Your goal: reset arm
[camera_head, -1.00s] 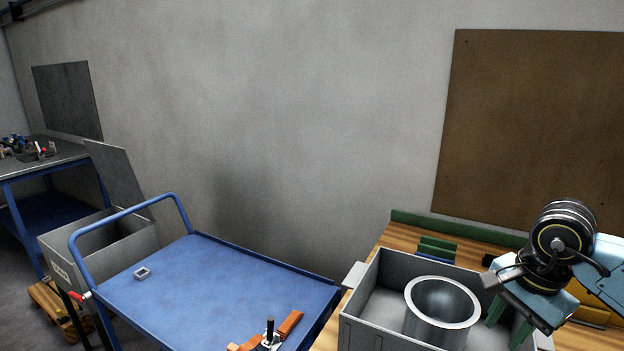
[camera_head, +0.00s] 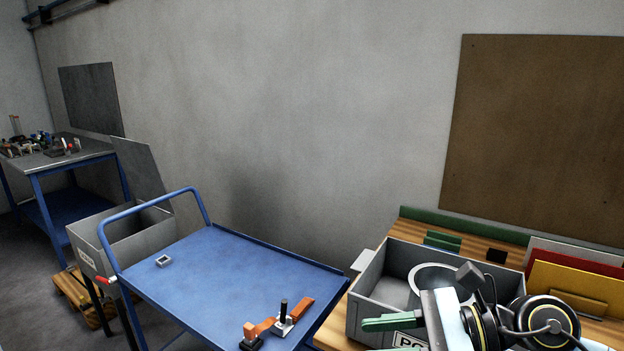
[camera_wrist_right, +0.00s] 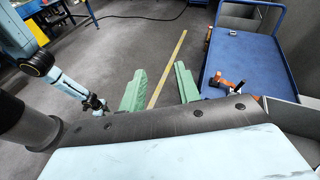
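My right gripper (camera_head: 368,337) is in front of the grey crate (camera_head: 382,272) in the head view, its green fingers pointing left. In the right wrist view my right gripper (camera_wrist_right: 160,76) is open, with nothing between its two green fingers and grey floor beyond. My right arm covers part of the crate and of the round grey pot (camera_head: 428,270) inside it. My left arm is out of the head view. In the right wrist view a light blue arm of mine runs in at the left, and its end (camera_wrist_right: 97,103) is too small to read.
A blue cart (camera_head: 225,275) with an orange-handled clamp (camera_head: 283,322) and a small grey block (camera_head: 164,261) stands left of the wooden bench (camera_head: 480,250). Red and yellow panels (camera_head: 575,280) stand at the bench's right. Open floor (camera_wrist_right: 130,50) shows in the right wrist view.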

